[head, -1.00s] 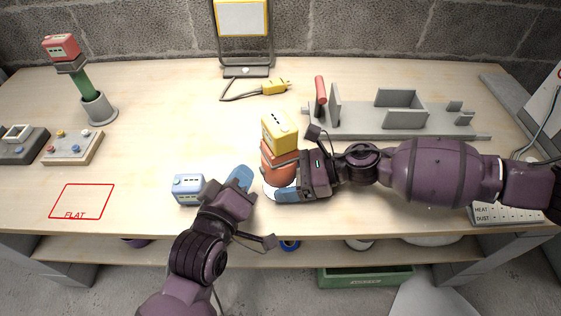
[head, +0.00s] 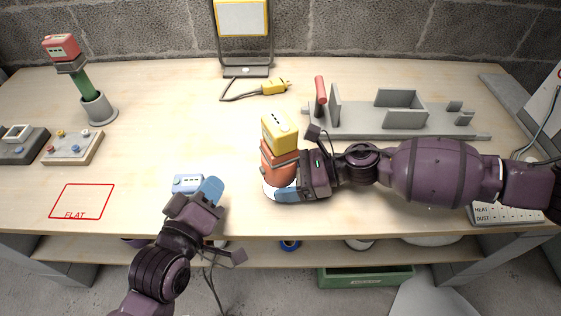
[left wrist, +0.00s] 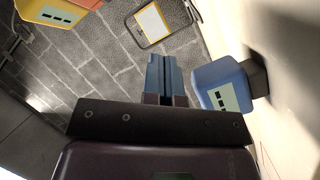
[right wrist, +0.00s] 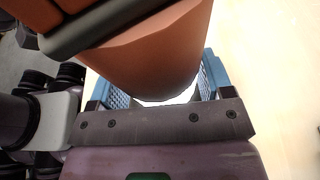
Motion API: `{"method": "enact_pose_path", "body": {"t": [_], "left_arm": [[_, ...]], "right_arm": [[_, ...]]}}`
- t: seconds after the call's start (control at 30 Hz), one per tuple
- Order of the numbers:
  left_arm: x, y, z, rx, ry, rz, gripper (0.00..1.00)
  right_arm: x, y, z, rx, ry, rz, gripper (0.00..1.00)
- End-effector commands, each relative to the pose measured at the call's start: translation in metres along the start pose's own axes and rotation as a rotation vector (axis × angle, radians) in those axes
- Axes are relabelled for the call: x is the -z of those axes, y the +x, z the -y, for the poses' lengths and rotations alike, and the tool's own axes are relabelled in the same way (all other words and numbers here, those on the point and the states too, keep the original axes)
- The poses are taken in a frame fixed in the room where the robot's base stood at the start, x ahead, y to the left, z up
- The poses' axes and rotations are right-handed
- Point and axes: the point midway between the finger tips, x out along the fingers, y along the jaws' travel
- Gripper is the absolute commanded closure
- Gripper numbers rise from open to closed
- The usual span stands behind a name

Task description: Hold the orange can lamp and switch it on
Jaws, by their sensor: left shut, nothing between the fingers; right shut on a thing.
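The orange can lamp (head: 278,175) stands upright on the bench in the head view, with a grey collar and a yellow box (head: 279,131) on top. My right gripper (head: 285,194) is shut around its lower body. In the right wrist view the orange can (right wrist: 150,55) sits between the blue fingers. A white rim shows at its base. My left gripper (head: 209,188) is shut and empty, left of the lamp and close beside a small blue box (head: 186,183). In the left wrist view the closed fingers (left wrist: 164,75) are beside the blue box (left wrist: 222,88). No switch is clear on the lamp.
A red-topped green lamp (head: 85,85) stands at the back left, near button boxes (head: 72,148). A red outline marked FLAT (head: 82,201) lies left. A yellow plug with cable (head: 273,88) and a grey fixture (head: 395,120) lie behind. The bench between outline and plug is clear.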

Motion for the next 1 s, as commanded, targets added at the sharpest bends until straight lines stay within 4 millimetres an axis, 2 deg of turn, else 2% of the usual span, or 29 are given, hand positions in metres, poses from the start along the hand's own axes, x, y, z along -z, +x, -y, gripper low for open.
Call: {"method": "enact_pose_path", "body": {"t": [0.33, 0.37, 0.53, 0.83, 1.0], "left_arm": [[0.001, -0.001, 0.000, -0.001, 0.000, 0.000, 1.00], [0.001, -0.001, 0.000, -0.001, 0.000, 0.000, 1.00], [0.001, -0.001, 0.000, -0.001, 0.000, 0.000, 1.00], [0.001, -0.001, 0.000, -0.001, 0.000, 0.000, 1.00], [0.001, -0.001, 0.000, -0.001, -0.001, 0.000, 1.00]], "right_arm": [[-0.001, 0.000, 0.000, 0.000, 0.000, 0.001, 0.55], [-0.001, 0.000, 0.000, 0.000, 0.000, 0.001, 0.25], [-0.001, 0.000, 0.000, 0.000, 0.000, 0.001, 0.00], [0.000, -0.003, 0.000, 0.000, 0.000, 0.000, 0.00], [0.001, -0.023, 0.000, 0.002, 0.001, -0.001, 0.00]]}}
